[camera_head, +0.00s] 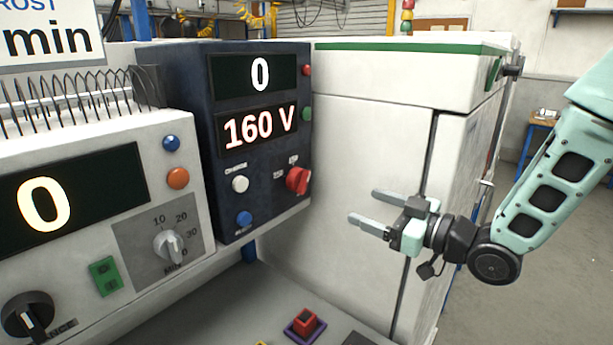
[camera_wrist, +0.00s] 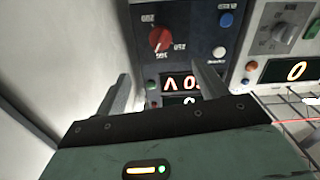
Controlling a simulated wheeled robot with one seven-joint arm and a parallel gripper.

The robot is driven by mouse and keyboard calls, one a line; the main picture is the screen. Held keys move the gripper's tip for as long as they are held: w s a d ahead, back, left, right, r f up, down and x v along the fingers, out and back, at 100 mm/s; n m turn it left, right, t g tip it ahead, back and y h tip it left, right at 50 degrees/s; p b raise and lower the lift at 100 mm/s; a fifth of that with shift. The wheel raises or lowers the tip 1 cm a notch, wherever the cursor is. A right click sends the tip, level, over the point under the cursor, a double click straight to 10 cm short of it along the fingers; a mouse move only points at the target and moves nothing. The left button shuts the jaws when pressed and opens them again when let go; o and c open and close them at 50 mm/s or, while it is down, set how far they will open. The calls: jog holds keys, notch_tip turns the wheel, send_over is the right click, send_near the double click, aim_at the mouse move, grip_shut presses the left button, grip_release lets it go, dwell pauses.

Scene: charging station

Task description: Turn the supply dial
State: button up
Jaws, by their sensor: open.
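The supply panel (camera_head: 262,200) is a dark blue upright box with two displays reading "0" and "160 V". Its red dial (camera_head: 298,180) sits at the lower right of the panel face. In the wrist view the same red dial (camera_wrist: 160,39) shows upside down, ahead of the fingers and a little left of the middle. My gripper (camera_head: 368,209) is open and empty, in the air to the right of the dial and clear of it. In the wrist view my gripper (camera_wrist: 160,85) has its two fingers wide apart, with nothing between them.
A grey-white panel (camera_head: 90,160) with a timer knob (camera_head: 168,246) stands to the left, with wire coils on top. A white cabinet (camera_head: 365,130) stands behind my gripper. A red block (camera_head: 306,321) sits on the grey surface below. The space between gripper and dial looks clear.

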aim_at(306, 184)
jog(key=p+x, duration=0.6)
jog(key=x, duration=1)
jog(key=shift+w+a, duration=0.15)
jog(key=shift+a, duration=0.1)
jog(key=c, duration=1)
